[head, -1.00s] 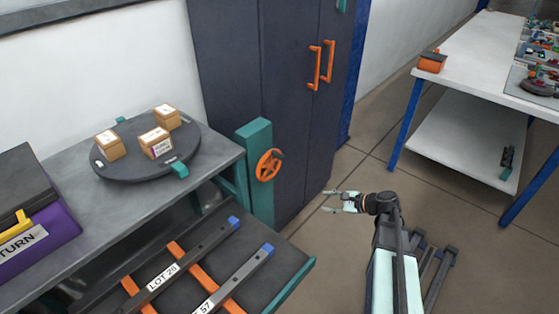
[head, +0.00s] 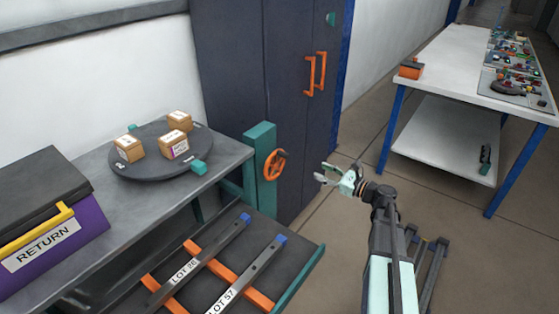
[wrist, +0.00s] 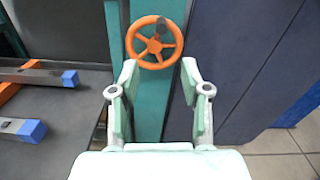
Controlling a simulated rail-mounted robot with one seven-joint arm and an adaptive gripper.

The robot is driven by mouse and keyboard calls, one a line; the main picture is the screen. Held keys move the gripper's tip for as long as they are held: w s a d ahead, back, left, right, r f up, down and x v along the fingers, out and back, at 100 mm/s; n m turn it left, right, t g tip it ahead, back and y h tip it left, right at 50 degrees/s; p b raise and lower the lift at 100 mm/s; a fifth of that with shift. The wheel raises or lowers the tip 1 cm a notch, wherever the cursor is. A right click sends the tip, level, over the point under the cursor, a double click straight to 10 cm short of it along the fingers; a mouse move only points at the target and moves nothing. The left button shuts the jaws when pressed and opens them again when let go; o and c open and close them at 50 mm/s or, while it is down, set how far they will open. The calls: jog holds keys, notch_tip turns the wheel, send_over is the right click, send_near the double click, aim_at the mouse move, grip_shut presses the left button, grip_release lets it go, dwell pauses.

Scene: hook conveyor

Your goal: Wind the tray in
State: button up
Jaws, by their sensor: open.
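An orange handwheel (head: 274,165) with a dark knob sits on a teal post (head: 261,150) at the bench's right end. The wheel also shows in the wrist view (wrist: 154,43), upright between and just beyond my fingertips. The tray (head: 312,262), a dark pull-out shelf with a teal front edge, sticks out below the bench and carries bars on orange rails. My gripper (head: 328,174) is open and empty, to the right of the wheel and apart from it. In the wrist view my two fingers (wrist: 158,75) are spread, pointing at the wheel.
A dark cabinet (head: 265,70) with orange handles stands behind the wheel. A round turntable (head: 150,165) with small boxes and a purple RETURN box (head: 60,245) are on the bench (head: 110,215). A white table (head: 450,70) stands at right.

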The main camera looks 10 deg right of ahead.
aim_at(289, 157)
jog(key=p+x, duration=0.1)
jog(key=x, duration=1.6)
jog(key=shift+w+f, duration=0.1)
jog(key=shift+f, duration=0.05)
grip_shut()
